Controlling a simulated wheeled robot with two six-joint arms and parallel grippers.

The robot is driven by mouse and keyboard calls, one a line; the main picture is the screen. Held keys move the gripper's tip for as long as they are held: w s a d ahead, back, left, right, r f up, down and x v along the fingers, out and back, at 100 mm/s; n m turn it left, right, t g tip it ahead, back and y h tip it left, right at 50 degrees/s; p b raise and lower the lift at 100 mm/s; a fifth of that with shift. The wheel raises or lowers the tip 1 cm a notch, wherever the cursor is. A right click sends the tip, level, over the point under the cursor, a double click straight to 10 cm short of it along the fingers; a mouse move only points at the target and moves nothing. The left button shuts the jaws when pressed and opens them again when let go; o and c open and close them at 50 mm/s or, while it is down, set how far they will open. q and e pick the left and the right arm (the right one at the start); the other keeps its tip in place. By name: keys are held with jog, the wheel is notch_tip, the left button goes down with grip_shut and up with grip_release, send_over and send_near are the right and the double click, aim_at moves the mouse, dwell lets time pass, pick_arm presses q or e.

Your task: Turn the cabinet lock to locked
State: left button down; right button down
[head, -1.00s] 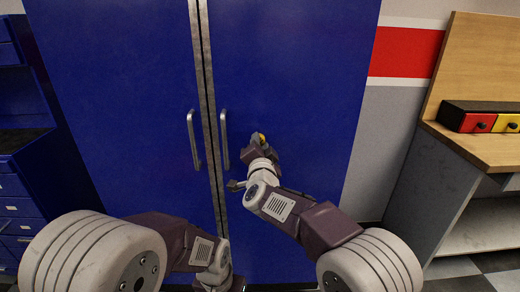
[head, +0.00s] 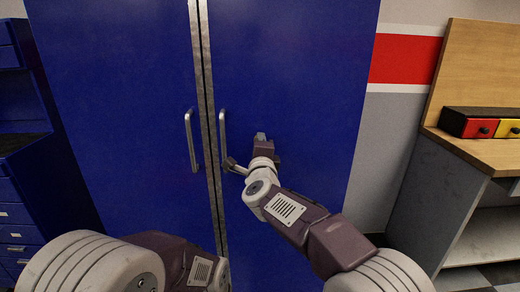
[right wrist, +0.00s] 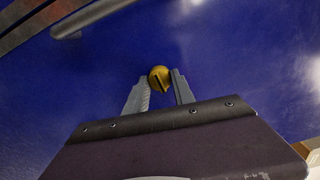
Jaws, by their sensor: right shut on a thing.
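The blue cabinet (head: 285,60) has two tall doors. Its lock is a small round yellow knob (right wrist: 159,74) with a dark slanted slot, on the right door to the right of that door's handle. My right gripper (head: 261,137) is at the lock; in the right wrist view its fingers (right wrist: 161,88) are shut on the knob, one on each side. In the head view the gripper hides the lock. My left arm is low at the left, and its gripper is out of view.
Two vertical metal handles, left (head: 191,140) and right (head: 223,140), flank the seam between the doors. A workbench (head: 480,150) with red and yellow drawers stands at the right. Blue drawers (head: 15,215) stand at the left.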

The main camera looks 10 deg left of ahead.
jog(key=shift+m, duration=0.5)
jog(key=c, duration=1.1)
grip_release()
jog(key=shift+o, duration=0.2)
jog(key=b+v, duration=0.1)
jog(key=v, duration=0.8)
